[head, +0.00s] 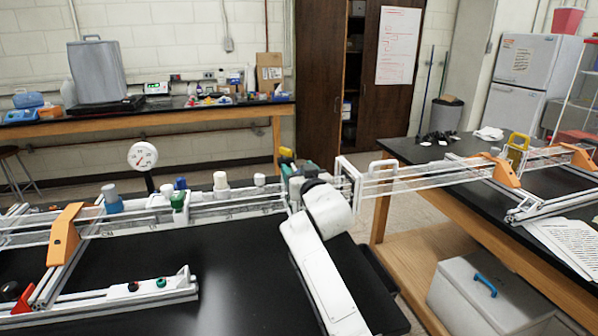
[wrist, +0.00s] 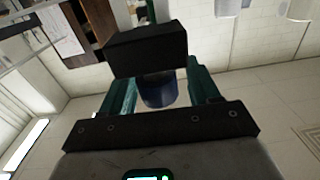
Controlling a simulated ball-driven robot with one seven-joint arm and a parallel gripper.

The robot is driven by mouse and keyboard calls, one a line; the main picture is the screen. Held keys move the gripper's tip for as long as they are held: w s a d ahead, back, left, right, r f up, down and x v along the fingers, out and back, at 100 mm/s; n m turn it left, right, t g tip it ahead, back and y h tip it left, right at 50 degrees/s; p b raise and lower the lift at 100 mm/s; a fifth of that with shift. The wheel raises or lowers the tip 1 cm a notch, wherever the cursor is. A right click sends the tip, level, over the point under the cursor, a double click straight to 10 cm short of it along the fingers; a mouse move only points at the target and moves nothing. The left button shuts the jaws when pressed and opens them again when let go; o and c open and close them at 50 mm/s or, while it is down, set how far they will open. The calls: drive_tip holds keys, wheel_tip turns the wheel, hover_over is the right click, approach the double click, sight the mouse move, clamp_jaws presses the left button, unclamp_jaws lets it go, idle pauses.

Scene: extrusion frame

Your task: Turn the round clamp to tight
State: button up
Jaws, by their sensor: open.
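My gripper (head: 299,172) is at the end of my white arm, over the right part of the rail in the head view. In the wrist view its teal fingers (wrist: 160,84) stand apart. A dark blue round piece (wrist: 160,92) shows between them, partly hidden by a black block (wrist: 147,48); I cannot tell if the fingers touch it. Several round knobs stand along the rail in the head view: a blue one (head: 111,194), a green one (head: 178,200) and a white one (head: 221,181). I cannot tell which piece is the round clamp, or whether it is loose or tight.
A dial gauge (head: 143,156) stands behind the rail. Orange brackets (head: 65,234) hold the frame on the black table. A lower bar (head: 120,297) with small knobs lies in front. The tabletop (head: 225,265) between it and my arm is clear.

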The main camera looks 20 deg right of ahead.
drive_tip(key=shift+c, duration=0.3)
drive_tip(key=c, duration=0.9)
